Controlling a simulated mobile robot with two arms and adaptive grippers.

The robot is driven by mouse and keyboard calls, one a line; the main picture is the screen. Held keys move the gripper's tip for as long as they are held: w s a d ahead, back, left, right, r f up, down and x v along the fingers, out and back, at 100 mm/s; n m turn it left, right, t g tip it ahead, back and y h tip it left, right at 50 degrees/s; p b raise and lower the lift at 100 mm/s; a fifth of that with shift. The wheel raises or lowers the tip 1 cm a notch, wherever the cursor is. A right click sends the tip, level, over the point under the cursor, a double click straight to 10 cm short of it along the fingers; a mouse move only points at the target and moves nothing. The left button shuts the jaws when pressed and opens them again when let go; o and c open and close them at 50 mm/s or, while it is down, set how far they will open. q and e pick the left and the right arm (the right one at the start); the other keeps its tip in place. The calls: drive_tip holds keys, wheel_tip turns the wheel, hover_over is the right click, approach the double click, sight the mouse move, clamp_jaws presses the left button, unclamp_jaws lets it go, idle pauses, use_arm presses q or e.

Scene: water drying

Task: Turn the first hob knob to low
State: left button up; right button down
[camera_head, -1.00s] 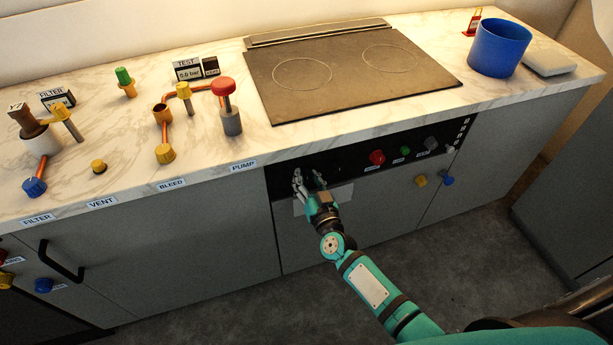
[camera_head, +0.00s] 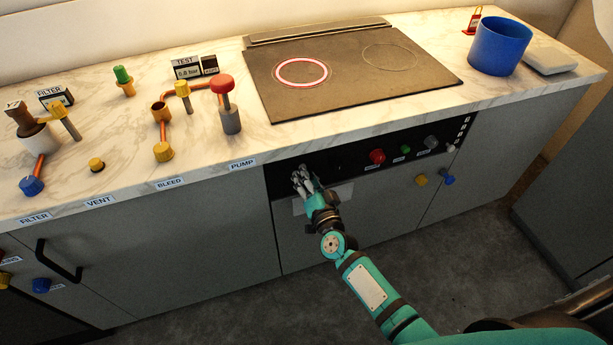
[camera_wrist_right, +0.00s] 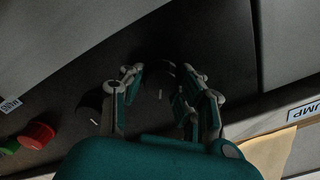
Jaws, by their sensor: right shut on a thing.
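The first hob knob (camera_wrist_right: 172,78) is dark and sits on the black control panel (camera_wrist_right: 75,125), at the end nearest the PUMP label. My right gripper (camera_head: 304,178) is at the left part of the panel, its fingers closed around this knob. In the right wrist view the fingers (camera_wrist_right: 163,88) stand on either side of it. The fingers hide the knob in the head view, and its pointer is too dark to read. The left ring (camera_head: 302,72) of the hob (camera_head: 350,75) glows red with a pale band. The right ring (camera_head: 390,57) is unlit. My left gripper is not in view.
A second dark knob (camera_wrist_right: 90,105) sits close beside the gripper. Red (camera_head: 377,157), green (camera_head: 405,150) and grey (camera_head: 431,143) controls lie further right. A blue pot (camera_head: 499,46) stands on the right of the worktop. Valves and pipes occupy the left.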

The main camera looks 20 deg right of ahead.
drive_tip(key=m+b, duration=0.1)
drive_tip(key=m, duration=0.4)
drive_tip(key=shift+f+m, duration=0.15)
drive_tip(key=shift+m, duration=0.25)
drive_tip(key=m+b, duration=0.2)
drive_tip(key=m, duration=0.3)
drive_tip(key=shift+m, duration=0.4)
drive_tip(key=shift+d, duration=0.1)
drive_tip(key=c, duration=0.9)
unclamp_jaws()
drive_tip(key=shift+c, duration=0.2)
drive_tip(key=s, duration=1.2)
drive_tip(key=shift+d, duration=0.2)
